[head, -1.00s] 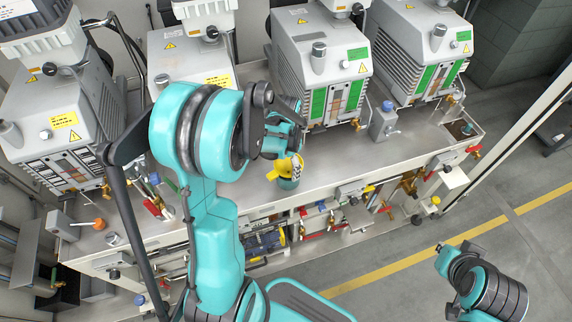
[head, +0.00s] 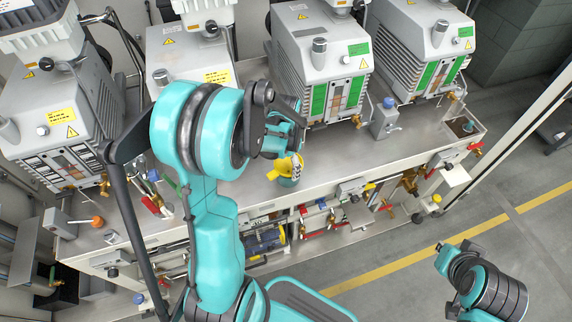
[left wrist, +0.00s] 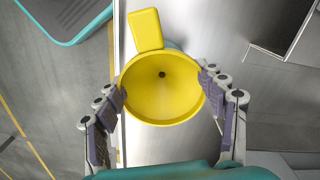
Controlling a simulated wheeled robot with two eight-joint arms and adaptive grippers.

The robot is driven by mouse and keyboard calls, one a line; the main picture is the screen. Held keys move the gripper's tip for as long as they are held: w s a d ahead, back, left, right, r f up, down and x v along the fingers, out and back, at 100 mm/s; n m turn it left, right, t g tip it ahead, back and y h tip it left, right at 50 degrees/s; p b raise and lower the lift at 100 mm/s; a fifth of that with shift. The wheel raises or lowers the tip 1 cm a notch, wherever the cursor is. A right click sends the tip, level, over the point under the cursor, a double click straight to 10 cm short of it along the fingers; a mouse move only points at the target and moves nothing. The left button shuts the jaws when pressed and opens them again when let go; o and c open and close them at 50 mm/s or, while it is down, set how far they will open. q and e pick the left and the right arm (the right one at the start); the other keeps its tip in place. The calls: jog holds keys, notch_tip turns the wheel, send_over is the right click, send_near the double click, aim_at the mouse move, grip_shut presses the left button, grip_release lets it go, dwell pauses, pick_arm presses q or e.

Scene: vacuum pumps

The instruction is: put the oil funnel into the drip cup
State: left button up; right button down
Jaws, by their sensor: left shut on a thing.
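The yellow oil funnel (head: 290,163) is at the front edge of the metal bench, below my left gripper (head: 293,148). In the left wrist view, the funnel (left wrist: 160,88) faces the camera with its round mouth and dark centre hole. The fingers of the left gripper (left wrist: 165,95) are closed on its rim from both sides. A teal cup, seemingly the drip cup (head: 288,182), shows just under the funnel, mostly covered by it. Whether the spout is inside the cup or above it is hidden.
Several grey vacuum pumps (head: 320,55) stand along the back of the metal bench (head: 340,150). A small grey box with a blue cap (head: 386,118) stands to the right. Valves and pipes with red and yellow handles line the bench front.

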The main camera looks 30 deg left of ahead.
pick_arm(q)
jog(key=shift+f, duration=0.25)
jog(key=o, duration=1.1)
notch_tip(320, 180, up, 12)
jog(key=shift+r, duration=0.1)
dwell(0.4)
notch_tip(320, 180, up, 12)
jog(key=p, duration=0.9)
jog(key=shift+w, duration=0.15)
dwell(0.6)
